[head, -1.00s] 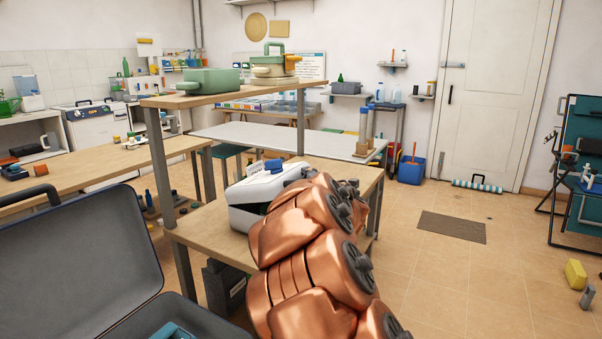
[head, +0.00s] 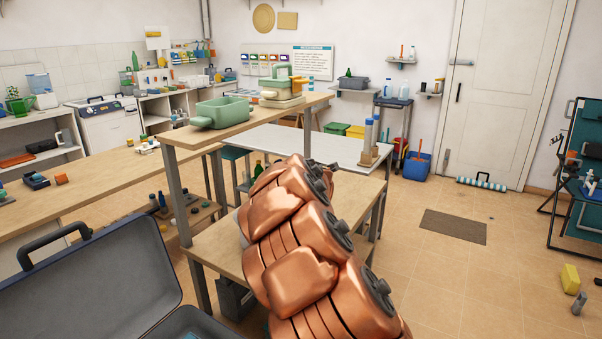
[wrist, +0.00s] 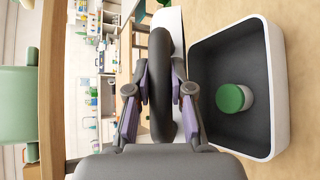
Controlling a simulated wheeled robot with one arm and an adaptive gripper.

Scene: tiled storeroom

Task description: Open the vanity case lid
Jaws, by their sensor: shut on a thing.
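The white vanity case (wrist: 276,90) stands open on the wooden table in the wrist view. Its dark grey inside holds a jar with a green lid (wrist: 230,98). My gripper (wrist: 160,98) is shut on a thick dark handle (wrist: 161,55), its two fingers on either side of it. The handle appears to belong to the raised lid, which is mostly hidden behind it and the gripper. In the head view my copper arm hides nearly all of the case and my gripper.
A shelf board (head: 245,122) above the table carries a green pot (head: 220,112) and a stacked cream-and-green item (head: 283,92). A large open grey case (head: 90,280) is at near left.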

